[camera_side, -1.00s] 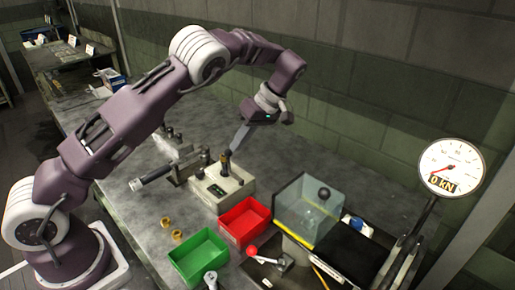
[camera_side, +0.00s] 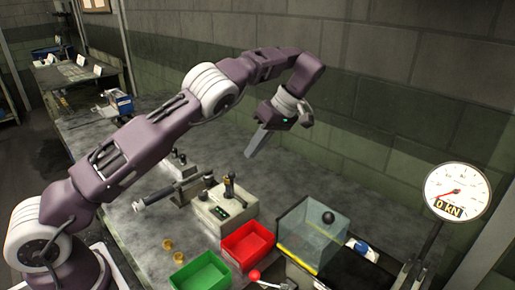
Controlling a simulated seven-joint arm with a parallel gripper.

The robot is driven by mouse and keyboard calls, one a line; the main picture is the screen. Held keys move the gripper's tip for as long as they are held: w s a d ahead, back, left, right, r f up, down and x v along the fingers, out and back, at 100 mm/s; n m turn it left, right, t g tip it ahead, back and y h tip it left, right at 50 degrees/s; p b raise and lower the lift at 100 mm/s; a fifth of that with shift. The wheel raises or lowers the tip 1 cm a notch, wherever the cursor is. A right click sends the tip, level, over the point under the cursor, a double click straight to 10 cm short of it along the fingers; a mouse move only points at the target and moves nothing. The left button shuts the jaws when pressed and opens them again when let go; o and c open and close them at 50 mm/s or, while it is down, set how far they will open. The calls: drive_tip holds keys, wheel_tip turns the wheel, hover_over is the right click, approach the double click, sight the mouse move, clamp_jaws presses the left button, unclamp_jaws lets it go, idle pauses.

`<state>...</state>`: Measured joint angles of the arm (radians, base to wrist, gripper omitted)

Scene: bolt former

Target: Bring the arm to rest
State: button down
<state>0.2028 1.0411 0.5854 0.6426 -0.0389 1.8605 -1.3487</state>
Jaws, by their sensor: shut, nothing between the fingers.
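My gripper (camera_side: 252,152) hangs in the air above the back of the workbench, its fingers shut and pointing down and a little left. Nothing shows between the fingers. It is clear of everything on the bench. Below it and to the left stands the bolt former (camera_side: 226,207), a pale machine block with a dark upright lever and a cylinder (camera_side: 160,196) on its left side. My purple arm reaches up from the lower left and over the bench.
A green bin (camera_side: 203,272) and a red bin (camera_side: 248,241) stand at the front. Right of them is a clear guard box (camera_side: 312,235). A gauge (camera_side: 457,193) reads 0 kN. Two brass nuts (camera_side: 168,245) lie left of the bins. The bench behind the former is bare.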

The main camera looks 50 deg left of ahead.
drive_tip(key=shift+w+d+r, duration=0.2)
drive_tip(key=shift+d+r, duration=0.1)
drive_tip(key=shift+r, duration=0.3)
drive_tip(key=s+r+m+t+h, duration=0.45)
drive_tip(key=s+r+m, duration=0.25)
drive_tip(key=s+r, duration=0.55)
drive_tip(key=s+d+f+m+t, duration=0.2)
drive_tip(key=s+m, duration=0.3)
drive_tip(key=s, duration=0.4)
drive_tip(key=s+d+f+m+t, duration=0.2)
drive_tip(key=s+d+m+t, duration=0.1)
drive_tip(key=s, duration=0.7)
drive_tip(key=d+m, duration=0.1)
drive_tip(key=m, duration=0.1)
drive_tip(key=shift+s+d+f+m, duration=0.15)
drive_tip(key=shift+f+m, duration=0.05)
drive_tip(key=shift+m, duration=0.2)
drive_tip(key=shift+t, duration=0.25)
